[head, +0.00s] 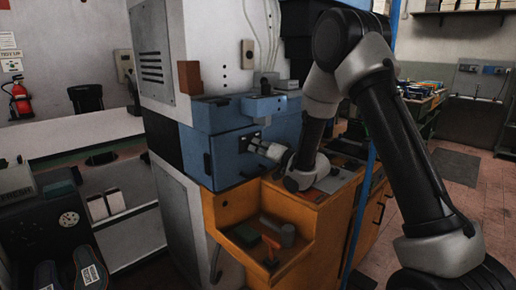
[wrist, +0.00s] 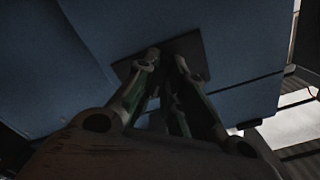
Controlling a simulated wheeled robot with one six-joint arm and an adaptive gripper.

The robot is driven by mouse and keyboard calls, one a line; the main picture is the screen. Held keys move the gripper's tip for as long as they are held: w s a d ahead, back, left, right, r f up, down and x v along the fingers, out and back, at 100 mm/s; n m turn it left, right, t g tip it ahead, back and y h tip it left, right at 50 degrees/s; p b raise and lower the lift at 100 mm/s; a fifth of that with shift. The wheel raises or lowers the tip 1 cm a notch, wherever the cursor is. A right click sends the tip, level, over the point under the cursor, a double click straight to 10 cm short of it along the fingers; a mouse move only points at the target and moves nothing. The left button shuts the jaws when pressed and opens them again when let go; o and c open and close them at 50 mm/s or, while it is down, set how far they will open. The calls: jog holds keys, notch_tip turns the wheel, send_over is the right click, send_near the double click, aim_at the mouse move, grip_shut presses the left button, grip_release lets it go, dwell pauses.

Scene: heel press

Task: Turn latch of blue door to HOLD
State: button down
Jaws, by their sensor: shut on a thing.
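The blue door (head: 230,156) is on the front of the blue press housing, above the orange bench. Its blue face (wrist: 90,60) fills much of the wrist view. My gripper (head: 250,143) reaches the right part of the door from the right. In the wrist view my gripper (wrist: 165,58) has its fingertips close together at a dark square plate (wrist: 195,50) on the door. The fingers are shut on the latch, which is mostly hidden between them. The latch's angle and any HOLD marking cannot be made out.
An orange bench (head: 220,210) with a front tray holds a green block (head: 243,235), a grey cylinder (head: 287,234) and an orange-handled tool (head: 270,250). A blue upright post (head: 369,170) stands close beside my arm. Open floor (head: 480,200) lies at the right.

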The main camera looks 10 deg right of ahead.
jog(key=shift+m, duration=0.6)
jog(key=c, duration=1.5)
grip_release()
jog(key=v, duration=1.2)
